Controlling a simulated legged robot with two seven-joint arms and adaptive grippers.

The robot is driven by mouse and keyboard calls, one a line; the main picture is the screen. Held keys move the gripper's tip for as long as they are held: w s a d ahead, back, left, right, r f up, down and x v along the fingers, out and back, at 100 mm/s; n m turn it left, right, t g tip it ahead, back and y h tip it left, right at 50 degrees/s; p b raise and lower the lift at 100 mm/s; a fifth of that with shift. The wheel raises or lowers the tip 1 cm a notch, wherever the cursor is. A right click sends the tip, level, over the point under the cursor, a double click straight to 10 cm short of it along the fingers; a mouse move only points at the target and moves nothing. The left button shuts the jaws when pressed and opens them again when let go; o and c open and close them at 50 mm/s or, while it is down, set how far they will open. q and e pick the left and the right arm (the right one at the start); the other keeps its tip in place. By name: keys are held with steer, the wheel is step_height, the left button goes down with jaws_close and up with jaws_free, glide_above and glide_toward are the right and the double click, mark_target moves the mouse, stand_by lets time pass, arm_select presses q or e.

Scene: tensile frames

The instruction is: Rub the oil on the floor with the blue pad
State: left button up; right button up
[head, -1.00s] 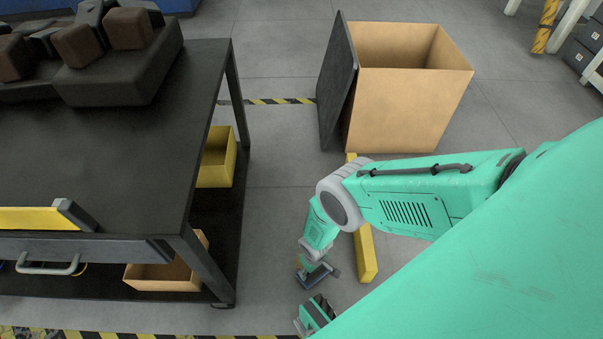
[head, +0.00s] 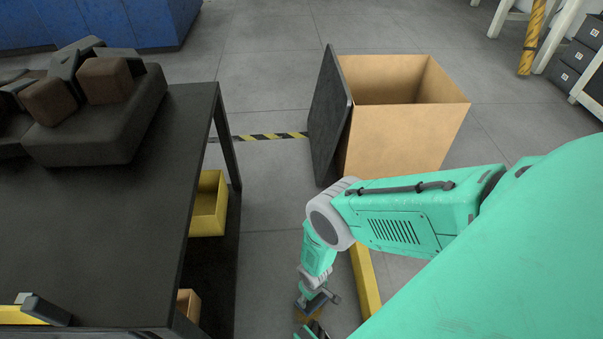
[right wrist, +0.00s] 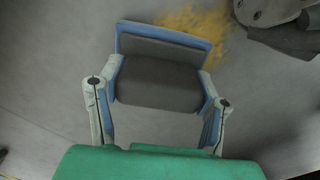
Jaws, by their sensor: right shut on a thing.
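The blue pad (right wrist: 162,43) shows in the right wrist view as a blue-edged block with a dark grey face. My right gripper (right wrist: 157,95) is shut on it, with a finger at each side. The orange-yellow oil stain (right wrist: 198,22) is on the grey floor, just beyond the pad's far edge, partly hidden by it. Whether the pad touches the floor is unclear. In the head view my right gripper (head: 318,299) is low near the floor, beside the yellow bar; the pad is hard to make out there. My left gripper is not in view.
A dark table (head: 120,230) with a lower shelf and yellow bin (head: 209,207) stands to the left. An open cardboard box (head: 395,139) with a dark panel (head: 329,118) leaning on it stands ahead. A yellow bar (head: 366,280) lies right of my gripper. Floor between table and arm is clear.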

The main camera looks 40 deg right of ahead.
steer(key=shift+w, duration=0.3)
step_height(320, 180, up, 5)
steer(key=p, duration=0.3)
steer(key=shift+d+f, duration=0.15)
steer(key=shift+r+p, duration=1)
steer(key=shift+r, duration=0.4)
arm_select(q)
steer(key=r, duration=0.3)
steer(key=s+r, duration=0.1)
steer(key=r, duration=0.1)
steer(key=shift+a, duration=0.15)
arm_select(e)
steer(key=shift+r, duration=0.15)
